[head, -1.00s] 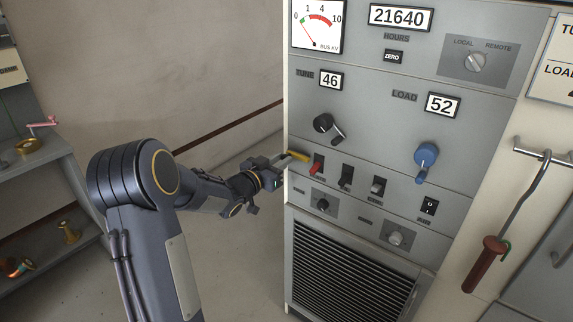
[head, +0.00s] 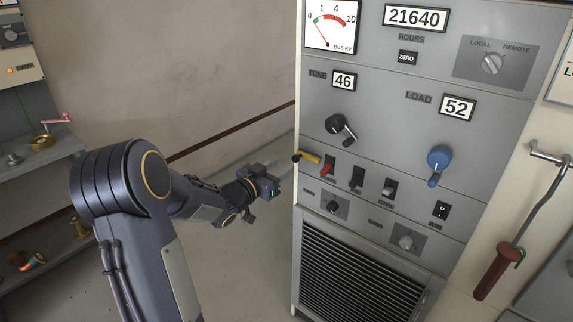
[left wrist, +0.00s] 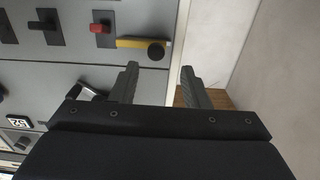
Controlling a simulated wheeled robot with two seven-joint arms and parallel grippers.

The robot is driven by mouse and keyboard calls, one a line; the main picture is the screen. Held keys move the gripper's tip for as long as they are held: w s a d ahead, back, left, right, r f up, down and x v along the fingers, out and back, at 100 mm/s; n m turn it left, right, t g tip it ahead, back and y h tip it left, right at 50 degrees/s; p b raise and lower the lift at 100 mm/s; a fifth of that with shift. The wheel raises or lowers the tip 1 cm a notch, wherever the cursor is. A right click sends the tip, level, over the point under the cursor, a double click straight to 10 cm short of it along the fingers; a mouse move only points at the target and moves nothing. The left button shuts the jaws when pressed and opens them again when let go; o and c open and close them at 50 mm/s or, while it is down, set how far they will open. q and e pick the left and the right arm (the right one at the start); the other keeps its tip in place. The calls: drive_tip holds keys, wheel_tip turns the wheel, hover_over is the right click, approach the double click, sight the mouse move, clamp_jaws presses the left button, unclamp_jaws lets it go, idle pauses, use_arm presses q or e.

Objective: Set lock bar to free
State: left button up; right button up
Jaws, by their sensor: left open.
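The lock bar appears to be the short yellow bar (head: 311,158) with a black knob on its left end, at the left edge of the panel. It lies roughly crosswise, beside a red switch (head: 327,168). In the left wrist view the yellow bar (left wrist: 130,43) points along the row, its dark round knob toward the panel edge. My left gripper (head: 281,171) is open and empty, just left of the knob and apart from it. In the left wrist view its two fingers (left wrist: 159,70) stand apart, with the knob ahead of the gap. My right gripper is not in view.
Dark and grey switches (head: 357,177) follow to the right of the red one. A black crank knob (head: 340,128) and a blue knob (head: 438,163) sit above. A vent grille (head: 355,270) is below. A red-handled hook (head: 497,270) hangs at right. Open floor lies left of the cabinet.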

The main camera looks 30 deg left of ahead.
use_arm(q)
drive_tip(key=shift+s+a, duration=0.15)
drive_tip(key=shift+s, duration=1.45)
drive_tip(key=s+d+r+n+g+y+p, duration=0.3)
drive_tip(key=s+d+r+n+g, duration=0.15)
drive_tip(key=s, duration=0.35)
drive_tip(key=s+d+f+m+g+h+p, duration=0.1)
drive_tip(key=s+d+g, duration=0.3)
drive_tip(key=s+d, duration=0.5)
drive_tip(key=s+d+f+m+g+h+p, duration=0.1)
drive_tip(key=s+d+f+g+h, duration=0.2)
drive_tip(key=s+d, duration=0.5)
drive_tip(key=s+g+h, duration=0.1)
drive_tip(key=s, duration=0.2)
drive_tip(key=shift+s+d+f+h, duration=0.15)
drive_tip(key=shift+d+f+h, duration=0.05)
drive_tip(key=shift+d+h, duration=0.15)
drive_tip(key=shift+c, duration=0.4)
